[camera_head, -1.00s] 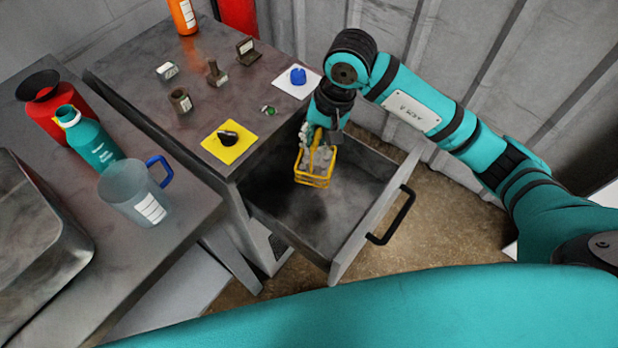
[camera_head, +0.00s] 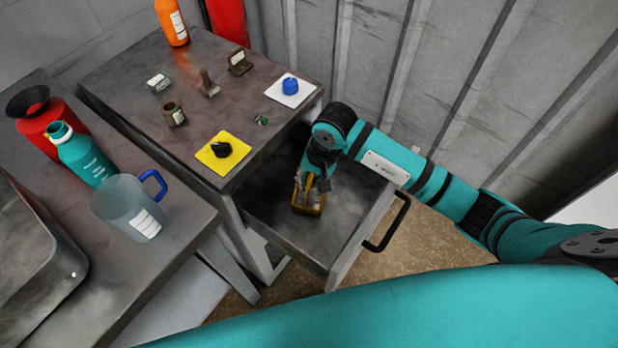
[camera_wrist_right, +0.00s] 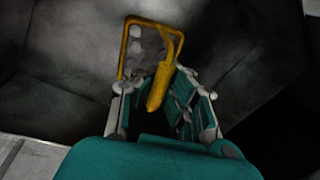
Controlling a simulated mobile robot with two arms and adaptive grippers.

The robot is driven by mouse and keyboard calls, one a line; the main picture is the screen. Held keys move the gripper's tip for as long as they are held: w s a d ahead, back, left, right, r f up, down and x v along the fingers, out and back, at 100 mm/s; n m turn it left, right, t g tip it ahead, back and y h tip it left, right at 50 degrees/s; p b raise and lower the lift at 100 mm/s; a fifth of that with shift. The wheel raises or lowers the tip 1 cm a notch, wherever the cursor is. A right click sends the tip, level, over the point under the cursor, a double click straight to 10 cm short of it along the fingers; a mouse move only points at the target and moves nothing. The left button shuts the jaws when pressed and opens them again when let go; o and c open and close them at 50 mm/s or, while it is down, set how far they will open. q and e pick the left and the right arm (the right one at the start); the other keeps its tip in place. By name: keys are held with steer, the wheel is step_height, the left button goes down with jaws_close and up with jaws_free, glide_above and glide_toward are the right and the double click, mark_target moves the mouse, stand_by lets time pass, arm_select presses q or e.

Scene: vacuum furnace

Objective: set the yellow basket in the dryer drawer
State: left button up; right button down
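The yellow basket (camera_head: 308,208) sits low inside the open dryer drawer (camera_head: 290,232), near its far right part. Grey lumps show inside the basket in the right wrist view (camera_wrist_right: 126,58). Its yellow handle (camera_wrist_right: 159,88) rises between the fingers of my right gripper (camera_wrist_right: 160,88). These fingers stand apart, with a gap visible on the left side of the handle. In the head view my right gripper (camera_head: 312,184) is just above the basket and hides part of it. Whether the basket rests fully on the drawer floor is hard to tell. My left gripper is not in view.
The drawer front has a black handle (camera_head: 388,222). The tabletop above holds a yellow pad (camera_head: 207,158) with a black knob, a white pad (camera_head: 303,97) with a blue knob, and small parts. A clear jug (camera_head: 122,210) and bottles stand left. The drawer's front-left floor is clear.

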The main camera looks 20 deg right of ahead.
mark_target(319, 195)
steer(key=shift+r, duration=0.1)
steer(key=c, duration=1.5)
jaws_free()
steer(key=v, duration=1.2)
steer(key=shift+b, duration=0.35)
